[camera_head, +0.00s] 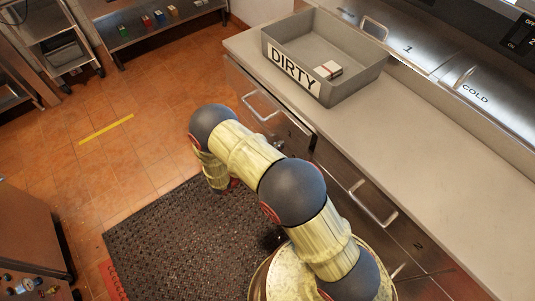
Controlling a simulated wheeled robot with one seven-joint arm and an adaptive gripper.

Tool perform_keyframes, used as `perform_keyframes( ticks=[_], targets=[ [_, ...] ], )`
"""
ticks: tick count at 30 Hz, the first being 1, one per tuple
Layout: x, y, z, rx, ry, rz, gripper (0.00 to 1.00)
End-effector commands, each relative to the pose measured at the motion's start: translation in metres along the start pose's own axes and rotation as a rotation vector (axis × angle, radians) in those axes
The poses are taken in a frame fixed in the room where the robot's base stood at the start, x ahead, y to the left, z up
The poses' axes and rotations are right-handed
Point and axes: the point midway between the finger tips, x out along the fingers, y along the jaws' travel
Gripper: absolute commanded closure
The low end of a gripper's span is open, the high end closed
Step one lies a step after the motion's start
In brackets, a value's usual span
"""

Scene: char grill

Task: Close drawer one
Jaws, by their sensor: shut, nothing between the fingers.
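A steel drawer (285,128) with a bar handle (260,106) is under the counter's left part, below the grey bin. Its right front corner seems to stand slightly out from the cabinet face; how far, I cannot tell. No number shows on it, and my arm hides its lower part. Another drawer front to the right has a bar handle (373,204) and a sideways mark near its lower right. My arm reaches from the bottom right up to the left and bends down in front of the left drawer. My gripper is hidden beyond the arm's last visible link.
A grey bin (348,88) labelled DIRTY, holding a small white-and-red item (328,70), stands on the counter (430,150). A dark perforated mat (150,240) lies on the tiled floor. Open floor (120,160) extends left. A cabinet (30,220) stands lower left.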

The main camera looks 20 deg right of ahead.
Motion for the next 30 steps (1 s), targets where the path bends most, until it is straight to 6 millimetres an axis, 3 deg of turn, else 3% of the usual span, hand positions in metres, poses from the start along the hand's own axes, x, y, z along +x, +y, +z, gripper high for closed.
perform_keyframes(
  ticks=[3,9,23,30],
  targets=[
    [0.019,-0.001,-0.002,0.0,0.0,-0.004,1.0],
    [0.036,0.0,-0.001,-0.001,0.001,-0.001,1.0],
    [0.042,0.0,0.0,-0.001,0.001,-0.001,1.0],
    [0.08,-0.001,0.0,0.0,0.001,-0.004,1.0]
  ],
)
